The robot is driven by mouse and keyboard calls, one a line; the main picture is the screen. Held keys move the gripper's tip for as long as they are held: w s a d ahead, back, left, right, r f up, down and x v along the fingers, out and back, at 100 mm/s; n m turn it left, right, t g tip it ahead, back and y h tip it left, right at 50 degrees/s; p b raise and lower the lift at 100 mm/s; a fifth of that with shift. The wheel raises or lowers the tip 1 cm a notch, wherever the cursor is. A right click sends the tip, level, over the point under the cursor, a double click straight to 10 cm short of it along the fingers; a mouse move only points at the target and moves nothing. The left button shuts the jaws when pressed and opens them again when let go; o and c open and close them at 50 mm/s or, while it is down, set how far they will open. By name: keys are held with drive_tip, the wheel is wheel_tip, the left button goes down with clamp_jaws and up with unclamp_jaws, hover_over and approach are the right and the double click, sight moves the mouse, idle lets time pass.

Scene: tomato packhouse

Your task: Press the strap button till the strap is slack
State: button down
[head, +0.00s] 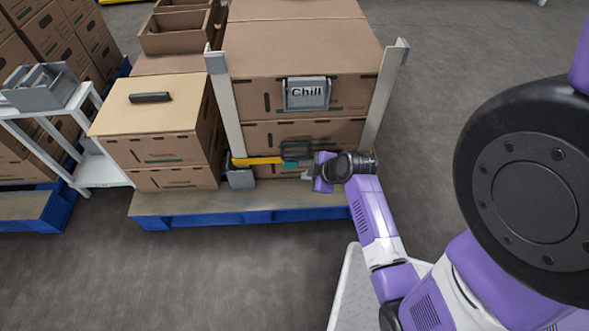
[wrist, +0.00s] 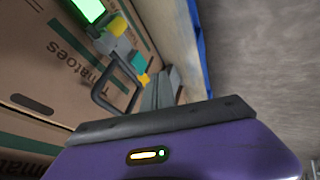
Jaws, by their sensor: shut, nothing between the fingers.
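A yellow strap (head: 258,161) runs across the front of the lower cartons on the pallet. A dark loop-shaped handle (head: 296,150) sits at its right end; in the wrist view the handle (wrist: 103,92) stands out from the carton face. Near it the wrist view shows a bright green lit panel (wrist: 88,9), a teal part (wrist: 138,62) and small yellow parts (wrist: 143,79). I cannot tell which part is the strap button. My gripper (head: 308,175) is shut and empty, just right of and below the handle. Whether it touches anything is unclear.
A shorter carton stack (head: 155,150) stands left on the same blue pallet (head: 250,216). A white rack (head: 100,165) is farther left. The floor in front is clear.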

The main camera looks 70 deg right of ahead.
sight(291, 165)
drive_tip(key=w+d+f+b, duration=0.6)
drive_tip(key=f, duration=0.2)
drive_tip(key=shift+w+d, duration=0.35)
drive_tip(key=shift+w, duration=0.05)
